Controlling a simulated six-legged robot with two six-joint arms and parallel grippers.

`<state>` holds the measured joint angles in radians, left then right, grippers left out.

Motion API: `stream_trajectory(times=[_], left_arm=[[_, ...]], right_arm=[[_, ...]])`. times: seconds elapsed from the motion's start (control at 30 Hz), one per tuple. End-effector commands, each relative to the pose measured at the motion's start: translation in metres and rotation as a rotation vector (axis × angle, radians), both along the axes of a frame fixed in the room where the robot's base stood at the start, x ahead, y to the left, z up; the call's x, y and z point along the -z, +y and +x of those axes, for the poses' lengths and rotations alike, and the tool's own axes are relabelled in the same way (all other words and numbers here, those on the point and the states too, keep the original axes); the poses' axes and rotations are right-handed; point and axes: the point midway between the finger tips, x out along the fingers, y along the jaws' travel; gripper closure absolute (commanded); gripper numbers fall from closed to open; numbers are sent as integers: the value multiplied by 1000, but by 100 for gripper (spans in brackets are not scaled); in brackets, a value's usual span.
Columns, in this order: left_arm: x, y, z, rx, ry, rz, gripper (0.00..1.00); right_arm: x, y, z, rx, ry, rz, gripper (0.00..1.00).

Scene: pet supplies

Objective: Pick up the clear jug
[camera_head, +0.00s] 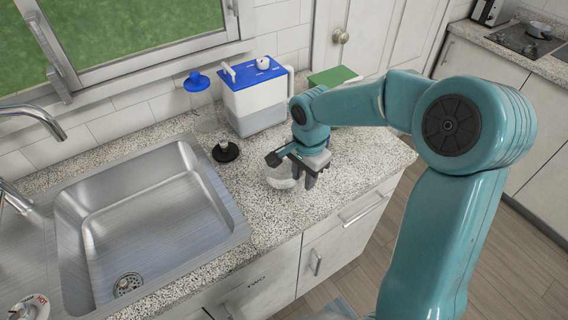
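A clear jug (279,180) stands on the speckled counter, to the right of the sink; it is see-through and its outline is faint. My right gripper (304,176) points down at the jug's right side, very close to it. Its grey fingers look apart, with no object clearly between them. The gripper overlaps part of the jug, so I cannot tell whether they touch. My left gripper is not in view.
Behind the jug stand a white container with a blue lid (256,72), a clear blue-topped bottle (203,105) and a black round piece (225,151). A green box (335,75) is behind my arm. The sink (150,210) is left; the counter's front edge is near.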

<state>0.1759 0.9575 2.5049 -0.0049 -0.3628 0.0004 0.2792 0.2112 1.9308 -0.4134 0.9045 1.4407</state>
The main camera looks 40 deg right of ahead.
Motion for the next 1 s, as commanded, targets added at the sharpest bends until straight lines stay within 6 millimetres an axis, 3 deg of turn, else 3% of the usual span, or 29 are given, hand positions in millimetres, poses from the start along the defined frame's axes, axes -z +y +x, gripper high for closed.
stream_trajectory(times=[0.17,0.4,0.43,0.5,0.53,1.0], left_arm=[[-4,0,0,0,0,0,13],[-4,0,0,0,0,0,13],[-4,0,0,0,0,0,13],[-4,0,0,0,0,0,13],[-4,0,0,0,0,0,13],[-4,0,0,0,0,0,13]], right_arm=[[21,0,2,0,2,1,68],[23,0,2,0,-1,1,68],[23,0,2,0,-1,1,75],[23,0,2,0,-1,1,98],[23,0,2,0,0,1,100],[20,0,3,1,-3,0,100]])
